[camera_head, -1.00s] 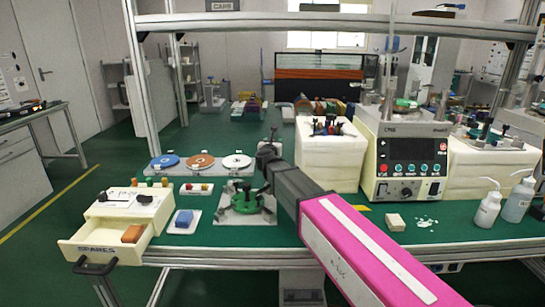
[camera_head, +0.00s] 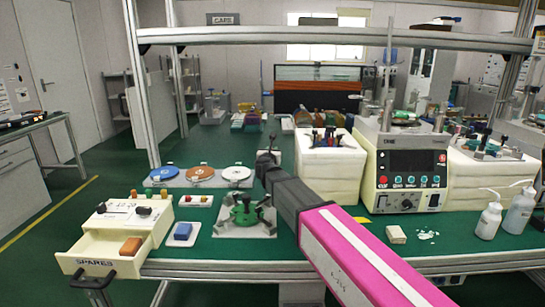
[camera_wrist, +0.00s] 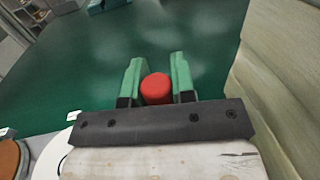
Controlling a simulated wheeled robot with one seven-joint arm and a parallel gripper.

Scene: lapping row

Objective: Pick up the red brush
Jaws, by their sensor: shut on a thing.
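The red brush (camera_wrist: 156,88) shows in the wrist view as a round red end between two green fingers. My gripper (camera_wrist: 155,76) is shut on it, with one finger against each side. The rest of the brush is hidden. In the head view my gripper (camera_head: 268,152) is small and dark, above the green bench behind the round green fixture. I cannot make out the brush in that view.
A cream block with tools (camera_head: 328,160) stands just right of my gripper, and a control unit (camera_head: 408,170) beyond it. Colored discs (camera_head: 200,173) lie to the left. An open spares drawer (camera_head: 105,255) is at the front left. The green fixture (camera_head: 245,213) stands in front.

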